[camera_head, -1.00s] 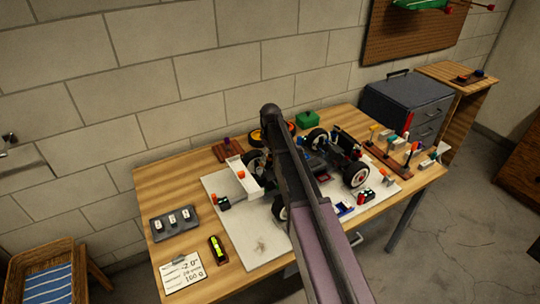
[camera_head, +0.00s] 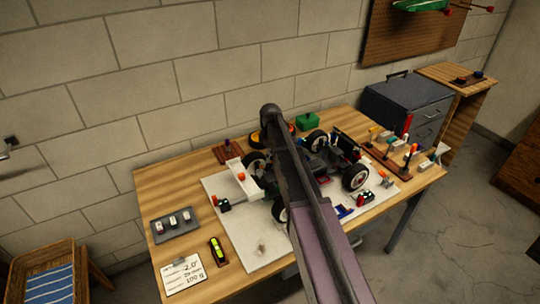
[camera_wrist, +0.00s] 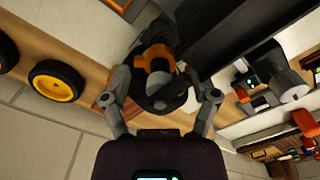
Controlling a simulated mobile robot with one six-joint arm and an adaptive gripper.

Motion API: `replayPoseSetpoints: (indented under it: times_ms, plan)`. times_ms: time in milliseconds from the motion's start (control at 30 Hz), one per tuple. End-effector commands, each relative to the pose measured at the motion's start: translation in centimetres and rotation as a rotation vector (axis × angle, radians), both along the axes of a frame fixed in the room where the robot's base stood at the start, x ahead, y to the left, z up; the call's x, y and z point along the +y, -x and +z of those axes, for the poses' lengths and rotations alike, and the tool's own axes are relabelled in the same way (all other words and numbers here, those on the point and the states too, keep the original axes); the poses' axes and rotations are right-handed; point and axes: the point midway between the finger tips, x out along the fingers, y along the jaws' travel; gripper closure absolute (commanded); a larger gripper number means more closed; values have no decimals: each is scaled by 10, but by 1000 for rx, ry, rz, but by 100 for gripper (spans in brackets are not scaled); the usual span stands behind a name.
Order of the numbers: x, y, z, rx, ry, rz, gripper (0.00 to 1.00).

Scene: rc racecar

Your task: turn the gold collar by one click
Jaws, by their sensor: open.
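In the wrist view an orange-gold collar (camera_wrist: 154,63) sits around a dark, round upright part, likely a shock absorber of the car. My gripper (camera_wrist: 166,92) is open, with one finger on each side of this part; I cannot tell whether either finger touches it. The racecar (camera_head: 355,177) stands on a pale board (camera_head: 262,246) on the workbench. In the head view my arm crosses the middle of the car and hides my gripper and the collar.
The wooden workbench (camera_head: 160,203) also holds a grey tray (camera_head: 174,226), a yellow-green level (camera_head: 218,250), a written card (camera_head: 184,274) and a green box (camera_head: 307,121). A wheel with a yellow hub (camera_wrist: 55,82) lies left in the wrist view. A block wall stands behind.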

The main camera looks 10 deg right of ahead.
Motion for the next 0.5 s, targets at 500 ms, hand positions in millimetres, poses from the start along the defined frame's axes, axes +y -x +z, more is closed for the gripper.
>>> replayPoseSetpoints:
  times_ms: [500]
  plan:
    - [0,0,48,0,0,-3,23]
